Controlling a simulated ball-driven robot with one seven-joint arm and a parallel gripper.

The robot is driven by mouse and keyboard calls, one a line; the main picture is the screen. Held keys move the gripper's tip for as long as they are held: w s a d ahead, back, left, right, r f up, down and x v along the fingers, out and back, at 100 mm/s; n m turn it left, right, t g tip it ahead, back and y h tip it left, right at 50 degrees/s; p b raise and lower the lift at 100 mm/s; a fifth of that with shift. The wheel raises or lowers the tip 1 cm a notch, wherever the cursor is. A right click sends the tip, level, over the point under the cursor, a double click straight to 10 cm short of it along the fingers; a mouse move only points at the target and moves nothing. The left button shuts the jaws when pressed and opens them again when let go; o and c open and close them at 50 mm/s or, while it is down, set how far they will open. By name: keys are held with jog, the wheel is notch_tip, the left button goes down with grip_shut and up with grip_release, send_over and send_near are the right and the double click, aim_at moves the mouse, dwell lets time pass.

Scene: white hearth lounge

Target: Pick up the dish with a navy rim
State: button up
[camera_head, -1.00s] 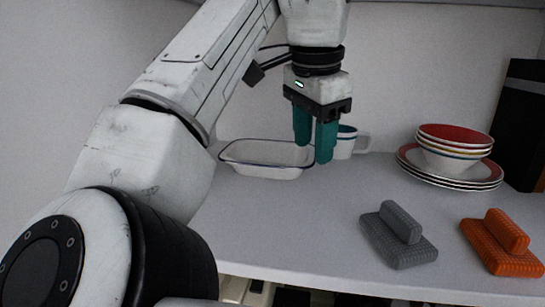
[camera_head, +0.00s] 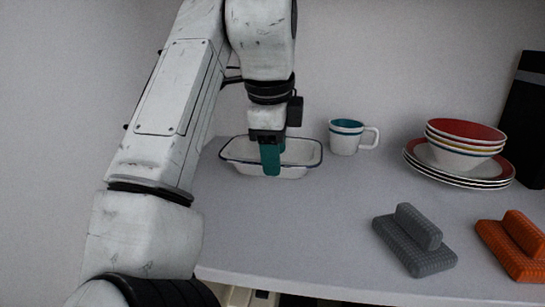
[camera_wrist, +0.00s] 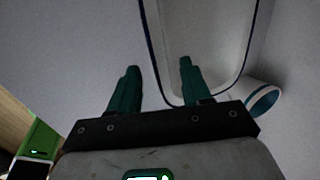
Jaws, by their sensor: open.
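The white dish with a navy rim (camera_head: 306,161) sits on the white shelf at the back, left of a mug. It also shows in the wrist view (camera_wrist: 205,40), reaching past the top edge. My gripper (camera_head: 271,170) points down at the dish's near side and hides part of its wall. In the wrist view my gripper's teal fingers (camera_wrist: 158,80) are apart with nothing between them but the dish's left rim. The left finger lies outside the rim and the right finger over the inside. I cannot tell whether either finger touches the dish.
A white mug with a teal inside (camera_head: 346,138) stands right of the dish. A stack of bowls on plates (camera_head: 462,150) is further right. A grey block (camera_head: 414,240) and an orange block (camera_head: 514,248) lie near the front edge. The shelf's middle (camera_head: 320,220) is clear.

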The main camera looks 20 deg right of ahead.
jog(key=x, duration=0.3)
jog(key=shift+w+d+f+p, duration=0.1)
jog(key=shift+f+p, duration=0.2)
jog(key=shift+p, duration=0.1)
grip_shut()
